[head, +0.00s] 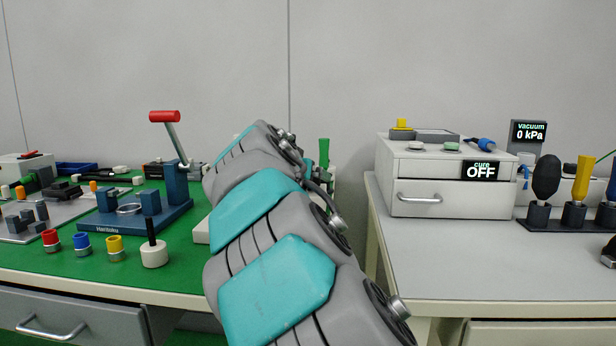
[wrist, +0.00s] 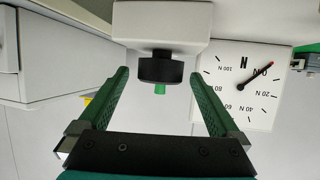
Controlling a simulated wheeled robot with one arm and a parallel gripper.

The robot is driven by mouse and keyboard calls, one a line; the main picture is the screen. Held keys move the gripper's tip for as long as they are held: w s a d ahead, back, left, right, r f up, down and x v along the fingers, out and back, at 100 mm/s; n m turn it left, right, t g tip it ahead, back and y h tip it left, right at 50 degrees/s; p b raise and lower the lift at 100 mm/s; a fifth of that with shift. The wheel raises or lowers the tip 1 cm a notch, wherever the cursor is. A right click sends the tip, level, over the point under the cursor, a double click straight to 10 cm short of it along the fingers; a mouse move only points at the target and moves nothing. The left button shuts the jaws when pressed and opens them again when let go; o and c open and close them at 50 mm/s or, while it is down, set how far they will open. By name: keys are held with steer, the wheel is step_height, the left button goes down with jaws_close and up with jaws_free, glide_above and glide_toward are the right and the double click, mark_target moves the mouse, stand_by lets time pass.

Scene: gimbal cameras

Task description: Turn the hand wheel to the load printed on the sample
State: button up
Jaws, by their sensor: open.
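In the wrist view a black hand wheel (wrist: 160,68) with a small green peg (wrist: 160,89) sits on a white block (wrist: 162,20). A white dial (wrist: 225,60) marked in N stands beside it, seen upside down, with its needle (wrist: 254,77) close to the 0 mark. My gripper (wrist: 159,74) is open and empty. Its green fingers lie on either side of the wheel in the picture, with visible gaps; I cannot tell how far they reach along it. In the head view my arm hides the gripper and wheel. I cannot make out a sample or its printed load.
The green-topped left bench holds a blue lever press (head: 175,200), a black-handled weight (head: 154,252) and several coloured caps. The right bench (head: 480,265) carries a drawer unit (head: 430,200), a vacuum display (head: 528,131) and a tool rack (head: 575,215). A gap separates the benches.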

steer(key=shift+x, duration=0.95)
steer(key=c, duration=1.4)
steer(key=shift+m+h, duration=0.3)
steer(key=shift+h, duration=0.1)
